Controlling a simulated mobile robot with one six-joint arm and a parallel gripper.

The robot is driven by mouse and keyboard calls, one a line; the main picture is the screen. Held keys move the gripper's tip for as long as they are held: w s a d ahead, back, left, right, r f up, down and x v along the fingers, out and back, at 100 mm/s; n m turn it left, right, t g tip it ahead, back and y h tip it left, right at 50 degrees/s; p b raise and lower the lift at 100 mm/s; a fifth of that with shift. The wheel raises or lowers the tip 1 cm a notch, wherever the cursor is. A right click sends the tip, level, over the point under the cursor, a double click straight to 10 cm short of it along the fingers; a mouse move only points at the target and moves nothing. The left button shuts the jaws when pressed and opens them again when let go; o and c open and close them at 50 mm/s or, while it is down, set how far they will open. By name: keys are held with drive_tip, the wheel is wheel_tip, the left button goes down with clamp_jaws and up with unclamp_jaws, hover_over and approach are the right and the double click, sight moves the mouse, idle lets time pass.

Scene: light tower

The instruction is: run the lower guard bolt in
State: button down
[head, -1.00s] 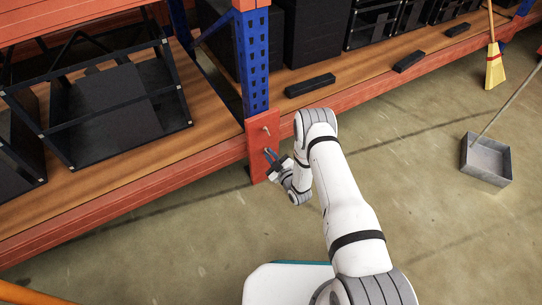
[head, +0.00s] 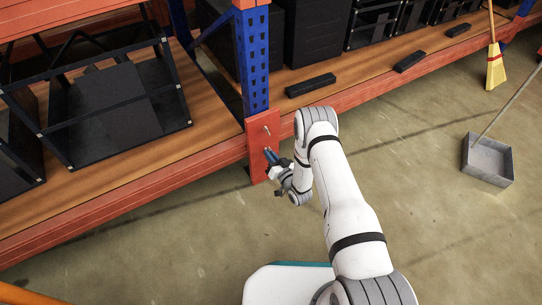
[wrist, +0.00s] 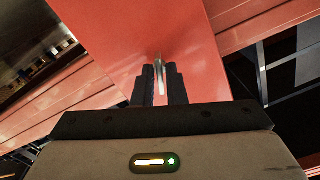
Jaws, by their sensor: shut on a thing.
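The red guard (head: 257,165) is fixed at the foot of the blue rack upright. A bolt, the upper one, sticks out of it (head: 267,130). My gripper (head: 268,151) is at the lower part of the guard, below that bolt. In the wrist view my gripper (wrist: 160,72) is shut on the lower guard bolt (wrist: 158,62), a thin grey shank between the two dark fingers. The bolt's far end meets the red guard face (wrist: 140,30). How deep it sits in the guard cannot be told.
The upright (head: 255,65) rises above the guard between wooden shelves with orange beams (head: 200,172). A black frame (head: 110,105) stands on the left shelf. A grey dustpan (head: 487,160) and a yellow broom (head: 494,68) are far right. Floor beside my arm is clear.

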drive_tip(key=shift+s+d+f+m+b, duration=0.1)
drive_tip(key=shift+m+b, duration=0.3)
drive_tip(key=shift+m, duration=6.55)
drive_tip(key=shift+d+m+b, duration=0.1)
drive_tip(key=shift+m+b, duration=0.3)
drive_tip(key=shift+m, duration=6.55)
drive_tip(key=c, duration=1.6)
unclamp_jaws()
drive_tip(key=shift+a, duration=0.1)
